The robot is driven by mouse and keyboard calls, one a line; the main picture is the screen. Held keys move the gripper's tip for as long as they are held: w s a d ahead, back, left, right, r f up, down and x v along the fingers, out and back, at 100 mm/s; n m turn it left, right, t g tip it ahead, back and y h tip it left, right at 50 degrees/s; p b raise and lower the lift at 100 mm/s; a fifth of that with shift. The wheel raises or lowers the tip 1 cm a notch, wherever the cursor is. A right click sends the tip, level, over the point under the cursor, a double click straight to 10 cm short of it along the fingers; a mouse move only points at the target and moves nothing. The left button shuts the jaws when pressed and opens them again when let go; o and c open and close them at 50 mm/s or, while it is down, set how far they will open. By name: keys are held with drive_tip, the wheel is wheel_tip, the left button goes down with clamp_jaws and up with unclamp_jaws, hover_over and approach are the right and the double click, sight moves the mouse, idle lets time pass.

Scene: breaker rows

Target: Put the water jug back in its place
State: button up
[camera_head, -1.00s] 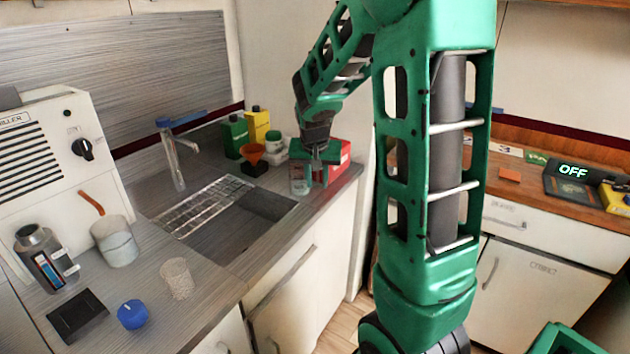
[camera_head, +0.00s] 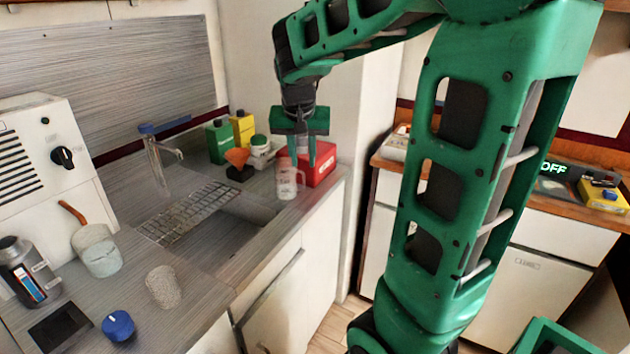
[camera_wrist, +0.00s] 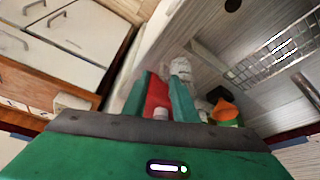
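A small clear, whitish jug (camera_head: 287,180) with a handle, which I take to be the water jug, stands upright near the counter's right front edge. It also shows in the wrist view (camera_wrist: 180,72), just beyond my fingertips. My gripper (camera_head: 302,160) points down over the counter by the jug, in front of a red box (camera_head: 320,164). Its two fingers are apart in the wrist view (camera_wrist: 168,85), with red from the box showing between them. The gripper looks empty. I cannot tell whether a finger touches the jug.
Green and yellow containers (camera_head: 243,128), a white tub (camera_head: 261,147) and an orange funnel (camera_head: 237,157) stand behind the sink (camera_head: 235,225). A white machine (camera_head: 45,160), a dark flask (camera_head: 25,270), a pot (camera_head: 97,250), a mesh cup (camera_head: 163,287) and a flat black pad (camera_head: 58,328) fill the left.

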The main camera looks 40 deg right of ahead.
drive_tip(key=s+a+f+g+y, duration=0.1)
drive_tip(key=s+f, duration=0.1)
drive_tip(key=s, duration=0.6)
drive_tip(key=s+a+f+n+g+y, duration=0.1)
drive_tip(key=s+a+f, duration=0.1)
drive_tip(key=s, duration=0.7)
drive_tip(key=s+a+f+n+g+y, duration=0.1)
drive_tip(key=s+a+f, duration=0.1)
drive_tip(key=s, duration=0.7)
drive_tip(key=shift+s+f, duration=0.25)
drive_tip(key=shift+f, duration=0.25)
drive_tip(key=shift+w, duration=0.15)
drive_tip(key=shift+w+f, duration=0.25)
drive_tip(key=shift+w, duration=0.2)
